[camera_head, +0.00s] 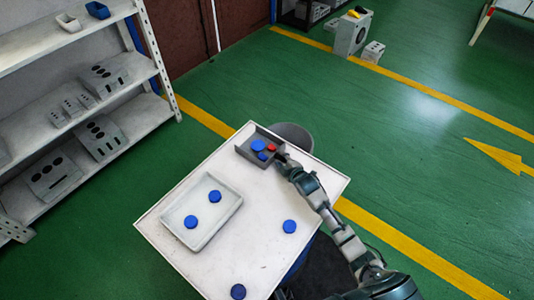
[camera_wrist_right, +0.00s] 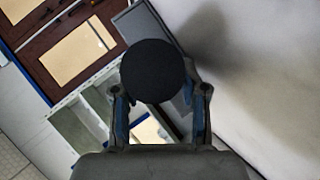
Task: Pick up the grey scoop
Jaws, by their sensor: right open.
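The grey scoop (camera_head: 246,151) lies at the far corner of the white table, with two blue discs (camera_head: 258,145) and a red disc (camera_head: 271,147) in it. My right gripper (camera_head: 281,160) is at the scoop's near right side, where the handle end is mostly hidden by the gripper. In the wrist view the open fingers (camera_wrist_right: 160,95) stand on either side of a dark round end, which looks like the scoop's handle. Whether they touch it I cannot tell. My left gripper is not in view.
A pale tray (camera_head: 229,216) with two blue discs stands on the white table (camera_head: 258,258). Loose blue discs lie at the right (camera_head: 289,226) and at the near edge (camera_head: 238,291). A grey round bin (camera_head: 298,136) stands behind the table. Shelves (camera_head: 140,75) stand at left.

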